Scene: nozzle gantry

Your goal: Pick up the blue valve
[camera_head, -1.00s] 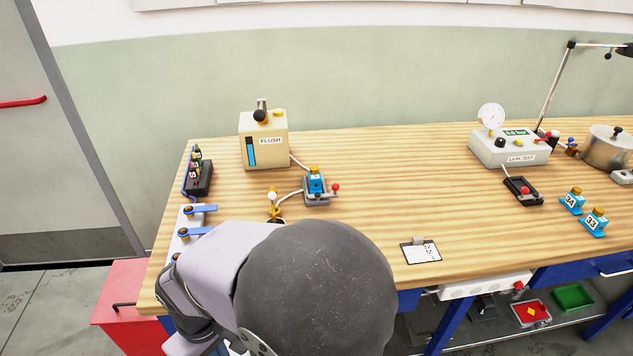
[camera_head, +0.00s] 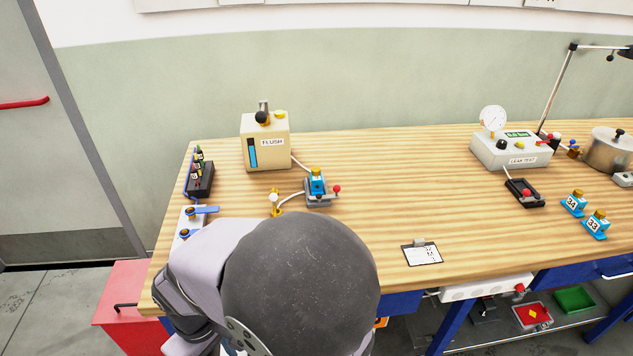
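A blue valve with a yellow top (camera_head: 316,182) sits upright in a grey fixture (camera_head: 322,203) with a red-knobbed lever, beside the cream FLUSH box (camera_head: 266,143). My arm's large dark rounded joint fills the lower middle of the view. My gripper is not visible, so what it holds cannot be seen.
A leak test box with a gauge (camera_head: 511,150) and a black fixture (camera_head: 525,193) stand at the right, near a metal pot (camera_head: 610,150). Blue-handled valves (camera_head: 199,211) line the left edge. A clipboard (camera_head: 422,253) lies near the front. The bench middle is clear.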

